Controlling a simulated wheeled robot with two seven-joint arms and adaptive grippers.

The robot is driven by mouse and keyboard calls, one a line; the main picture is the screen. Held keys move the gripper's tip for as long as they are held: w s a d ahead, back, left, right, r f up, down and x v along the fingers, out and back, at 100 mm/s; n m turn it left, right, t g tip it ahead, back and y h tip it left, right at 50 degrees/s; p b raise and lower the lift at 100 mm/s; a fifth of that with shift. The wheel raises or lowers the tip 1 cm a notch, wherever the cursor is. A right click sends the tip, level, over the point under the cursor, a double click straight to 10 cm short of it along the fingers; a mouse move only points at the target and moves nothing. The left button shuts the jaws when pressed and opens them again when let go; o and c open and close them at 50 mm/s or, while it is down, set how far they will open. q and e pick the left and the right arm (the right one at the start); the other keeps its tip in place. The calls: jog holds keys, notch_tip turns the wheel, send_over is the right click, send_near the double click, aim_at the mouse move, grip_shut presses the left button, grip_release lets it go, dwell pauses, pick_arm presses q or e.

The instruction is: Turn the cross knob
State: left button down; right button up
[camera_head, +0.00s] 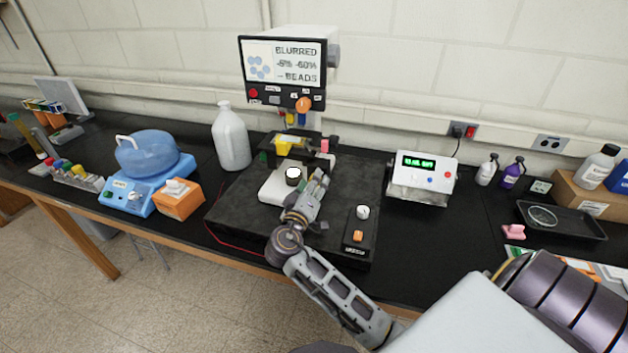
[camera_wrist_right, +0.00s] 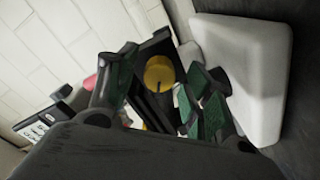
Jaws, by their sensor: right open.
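No knob with a clear cross shape can be made out, so I cannot tell which part is the cross knob. My right gripper (camera_head: 316,184) is over the black platform, beside a dark cylinder with a white top (camera_head: 293,174) on a white block (camera_head: 272,190). In the right wrist view the right gripper (camera_wrist_right: 160,78) is open, its green-padded fingers apart. A round yellow part (camera_wrist_right: 158,73) shows between and beyond the fingers, with no visible contact. The white block (camera_wrist_right: 255,75) is close beside the fingers. A yellow part (camera_head: 288,143) stands behind in the head view. My left gripper is out of view.
A display unit (camera_head: 283,60) with an orange knob (camera_head: 303,104) stands above the platform (camera_head: 235,205). A small panel holds a white knob (camera_head: 363,212) and an orange button (camera_head: 358,236). A jug (camera_head: 230,140) is left, a meter box (camera_head: 423,180) right.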

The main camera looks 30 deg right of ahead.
jog(key=shift+w+d, duration=0.35)
jog(key=shift+d, duration=0.05)
jog(key=shift+c, duration=0.2)
jog(key=c, duration=1)
jog(key=shift+n, duration=0.4)
jog(key=o, duration=1)
jog(key=shift+s, duration=0.1)
jog(key=shift+o, duration=0.2)
jog(key=shift+a, duration=0.1)
